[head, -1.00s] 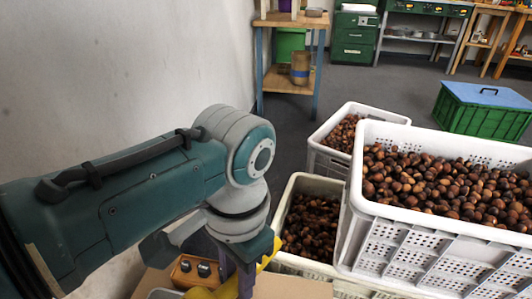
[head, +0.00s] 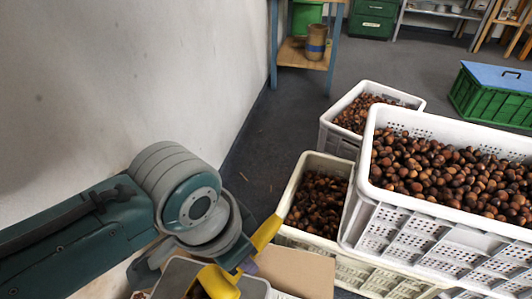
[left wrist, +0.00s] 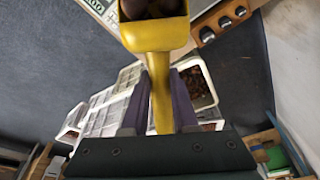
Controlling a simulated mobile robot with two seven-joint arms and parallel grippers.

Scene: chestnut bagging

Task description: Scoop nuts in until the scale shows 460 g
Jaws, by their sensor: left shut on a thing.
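My left gripper (left wrist: 160,103) is shut on the handle of a yellow scoop (left wrist: 157,37), between its two purple fingers. Dark brown nuts lie in the scoop's bowl, at the top edge of the left wrist view. In the head view the yellow scoop (head: 264,233) shows beside my left wrist, above a grey-rimmed container (head: 254,284) at the bottom edge. Part of a light panel with dark digits (left wrist: 93,5) shows at the top left of the left wrist view, too cut off to read. My right gripper is not in view.
A large white crate (head: 405,220) full of nuts stands at the right. A cream crate (head: 292,238) and another white crate (head: 340,137), both with nuts, stand beside it. A cardboard surface (head: 302,272) lies near the scoop. A wall is close on the left.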

